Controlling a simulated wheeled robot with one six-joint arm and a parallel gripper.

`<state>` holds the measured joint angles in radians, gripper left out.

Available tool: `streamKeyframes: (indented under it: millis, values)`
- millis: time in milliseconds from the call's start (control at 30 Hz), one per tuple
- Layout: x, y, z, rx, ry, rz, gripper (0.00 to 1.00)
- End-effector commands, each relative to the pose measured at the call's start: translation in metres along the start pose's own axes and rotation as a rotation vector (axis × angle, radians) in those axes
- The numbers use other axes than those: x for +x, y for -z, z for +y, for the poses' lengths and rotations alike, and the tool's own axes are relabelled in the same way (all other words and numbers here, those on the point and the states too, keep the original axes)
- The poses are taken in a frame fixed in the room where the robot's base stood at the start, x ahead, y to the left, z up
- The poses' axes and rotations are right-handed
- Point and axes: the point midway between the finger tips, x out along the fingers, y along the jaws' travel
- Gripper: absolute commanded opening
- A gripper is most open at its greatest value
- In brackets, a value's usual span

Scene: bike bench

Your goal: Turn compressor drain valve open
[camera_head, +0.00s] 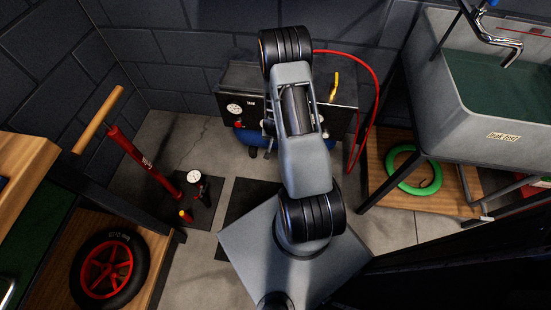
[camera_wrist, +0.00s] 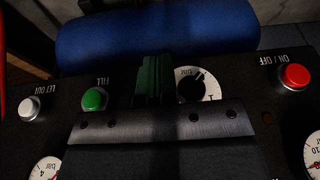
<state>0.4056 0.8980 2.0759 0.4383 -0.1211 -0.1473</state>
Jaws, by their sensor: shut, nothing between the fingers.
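The compressor stands against the back wall in the head view, with a dark control panel (camera_head: 235,108) and a blue tank (camera_head: 245,137) below it. In the wrist view the panel appears upside down, with the blue tank (camera_wrist: 160,35) beyond it. My gripper (camera_wrist: 154,62) is shut and empty in the wrist view, its fingers over the panel between the green FILL button (camera_wrist: 95,99) and a black knob on a white dial (camera_wrist: 206,86). In the head view my arm hides the gripper and the panel's middle. I cannot make out the drain valve for certain.
The panel also carries a red ON/OFF button (camera_wrist: 295,76), a LET OUT button (camera_wrist: 30,108) and gauges. A yellow lever (camera_head: 334,85) and a red hose (camera_head: 376,95) are at the compressor's right. A red pump (camera_head: 145,162) stands left; a sink (camera_head: 490,80) is right.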

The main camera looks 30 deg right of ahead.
Motion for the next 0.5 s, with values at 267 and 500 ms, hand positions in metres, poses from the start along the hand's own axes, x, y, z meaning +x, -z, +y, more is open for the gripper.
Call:
streamKeyframes:
  millis: [267, 500]
  values:
    - [0.063, -0.023, 0.026, 0.054, -0.051, 0.002, 0.0]
    - [0.1, -0.025, 0.03, 0.059, -0.055, 0.002, 0.0]
